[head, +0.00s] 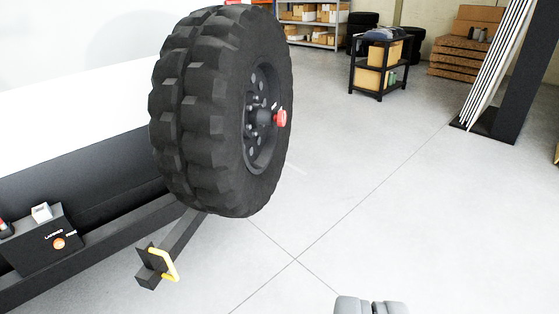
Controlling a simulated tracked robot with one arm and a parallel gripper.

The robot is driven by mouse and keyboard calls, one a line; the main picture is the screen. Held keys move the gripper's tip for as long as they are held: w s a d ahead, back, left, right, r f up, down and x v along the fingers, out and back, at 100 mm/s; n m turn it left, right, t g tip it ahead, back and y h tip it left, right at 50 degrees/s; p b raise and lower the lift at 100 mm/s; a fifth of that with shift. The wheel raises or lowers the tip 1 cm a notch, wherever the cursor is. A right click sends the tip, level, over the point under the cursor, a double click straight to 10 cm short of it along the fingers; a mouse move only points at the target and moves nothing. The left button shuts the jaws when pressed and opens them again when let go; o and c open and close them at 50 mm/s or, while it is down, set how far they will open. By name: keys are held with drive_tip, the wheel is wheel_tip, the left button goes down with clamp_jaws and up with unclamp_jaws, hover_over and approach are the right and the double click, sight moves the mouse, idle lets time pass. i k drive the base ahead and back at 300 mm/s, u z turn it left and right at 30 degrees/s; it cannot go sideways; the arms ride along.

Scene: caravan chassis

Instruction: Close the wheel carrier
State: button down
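A big black spare tyre (190,120) with a dark rim and a red knob (281,118) at its hub stands upright in the middle left. It is on the wheel carrier, whose dark arm (186,236) runs from under the tyre toward the lower left. The arm's end carries a yellow handle (171,264) and stands out from the dark chassis beam (110,237), with floor showing between them. My gripper (371,306) shows only its grey fingertips at the bottom edge. They are together with nothing between them, right of the handle and apart from it.
A dark box (45,243) with an orange round mark sits by the chassis at left, below the white caravan body (80,110). A black cart (380,65), shelves (318,22), a pallet stack (465,55) and a panel rack (500,70) stand behind. The floor at right is clear.

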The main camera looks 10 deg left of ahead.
sight(221, 79)
drive_tip(key=u, duration=0.1)
drive_tip(key=i, duration=1)
drive_tip(key=u, duration=0.5)
